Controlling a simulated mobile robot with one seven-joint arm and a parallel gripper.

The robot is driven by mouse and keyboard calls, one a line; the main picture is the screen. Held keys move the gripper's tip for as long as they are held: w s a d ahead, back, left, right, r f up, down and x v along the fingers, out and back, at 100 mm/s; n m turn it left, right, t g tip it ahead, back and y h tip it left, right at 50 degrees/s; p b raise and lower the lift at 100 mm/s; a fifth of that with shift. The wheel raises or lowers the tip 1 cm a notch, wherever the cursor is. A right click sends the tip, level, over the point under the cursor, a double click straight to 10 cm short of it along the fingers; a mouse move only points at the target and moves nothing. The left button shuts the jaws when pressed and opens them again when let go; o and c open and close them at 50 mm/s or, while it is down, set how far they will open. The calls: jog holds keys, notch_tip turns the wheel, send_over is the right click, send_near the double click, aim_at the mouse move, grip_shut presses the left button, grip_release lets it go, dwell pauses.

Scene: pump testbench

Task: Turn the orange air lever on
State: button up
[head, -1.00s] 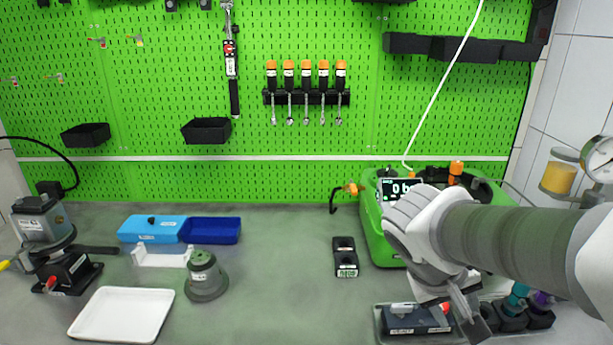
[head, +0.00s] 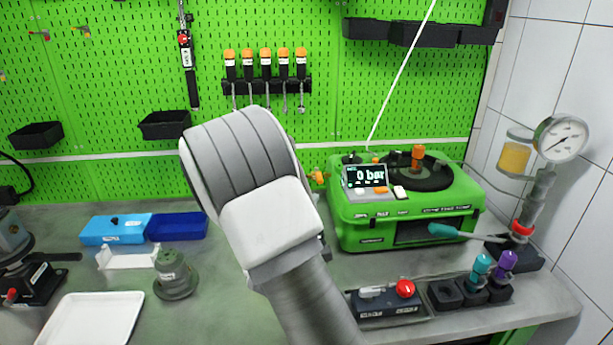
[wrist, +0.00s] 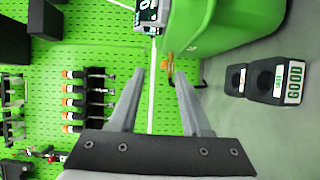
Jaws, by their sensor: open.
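The orange air lever (head: 317,177) shows at the left side of the green test machine, partly covered by my arm in the head view. In the wrist view the lever (wrist: 170,67) is small, beyond the fingertips and near the line between them. My gripper (wrist: 160,74) is open and empty, its two fingers pointing towards the lever with a gap to it. In the head view my wrist and forearm hide the gripper. The green test machine (head: 412,221) has a display reading 0 bar; its side also shows in the wrist view (wrist: 222,25).
The GOOD block (wrist: 277,80) stands on the bench below the lever. A vent switch box (head: 385,304), sockets with coloured tools (head: 470,290) and a pressure gauge (head: 561,138) are at the right. Screwdrivers (head: 265,62) hang on the pegboard.

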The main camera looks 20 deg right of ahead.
jog(key=w+a+f+n+t+y, duration=0.1)
jog(key=a, duration=0.1)
jog(key=p, duration=0.2)
send_near(319, 176)
jog(key=x, duration=1)
jog(key=shift+f, duration=0.35)
jog(key=shift+s, duration=0.1)
jog(key=shift+c, duration=0.3)
grip_shut()
dwell(0.3)
